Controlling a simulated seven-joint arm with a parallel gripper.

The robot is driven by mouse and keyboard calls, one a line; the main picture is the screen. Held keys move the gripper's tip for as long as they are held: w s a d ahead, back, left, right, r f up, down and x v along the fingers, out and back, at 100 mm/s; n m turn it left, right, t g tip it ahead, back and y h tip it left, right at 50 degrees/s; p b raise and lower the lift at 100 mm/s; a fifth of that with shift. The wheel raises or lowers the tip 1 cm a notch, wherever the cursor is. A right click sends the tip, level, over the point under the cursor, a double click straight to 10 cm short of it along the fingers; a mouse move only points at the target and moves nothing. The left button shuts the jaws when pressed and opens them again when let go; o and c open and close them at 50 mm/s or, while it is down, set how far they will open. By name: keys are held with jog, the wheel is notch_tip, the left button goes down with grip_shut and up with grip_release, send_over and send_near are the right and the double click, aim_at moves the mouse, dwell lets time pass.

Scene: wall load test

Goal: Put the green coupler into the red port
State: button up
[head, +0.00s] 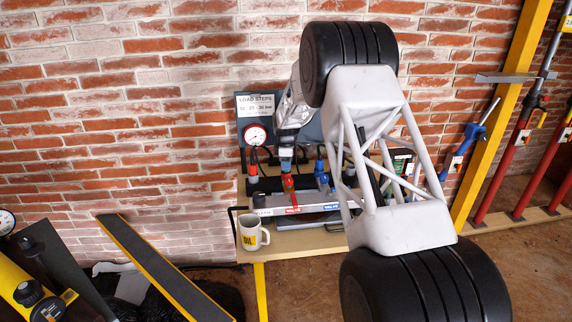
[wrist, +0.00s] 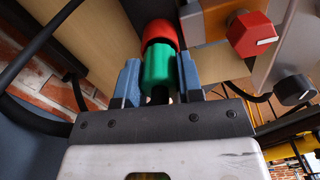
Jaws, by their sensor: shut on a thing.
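The green coupler (wrist: 158,66) sits between the two blue-grey fingers of my gripper (wrist: 160,80), which is shut on it in the wrist view. A red round part (wrist: 159,33), which looks like the red port, lies straight beyond the coupler's far end, in line with it. The green and red parts meet in the picture; I cannot tell whether the coupler is seated in it or only against it. In the head view, my gripper (head: 286,152) points down over the bench, above a red fitting (head: 289,184). The green coupler is not clear there.
A red knob (wrist: 250,34) and a dark knob (wrist: 293,90) stand to the right in the wrist view. In the head view, a pressure gauge (head: 255,135), a blue fitting (head: 321,172) and a mug (head: 252,233) are close by. My arm hides the bench's right part.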

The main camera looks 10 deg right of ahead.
jog(key=shift+f, duration=0.25)
dwell(0.3)
jog(key=o, duration=1.5)
jog(key=shift+r, duration=0.1)
jog(key=shift+r, duration=0.15)
jog(key=shift+r, duration=3.85)
jog(key=shift+r, duration=0.1)
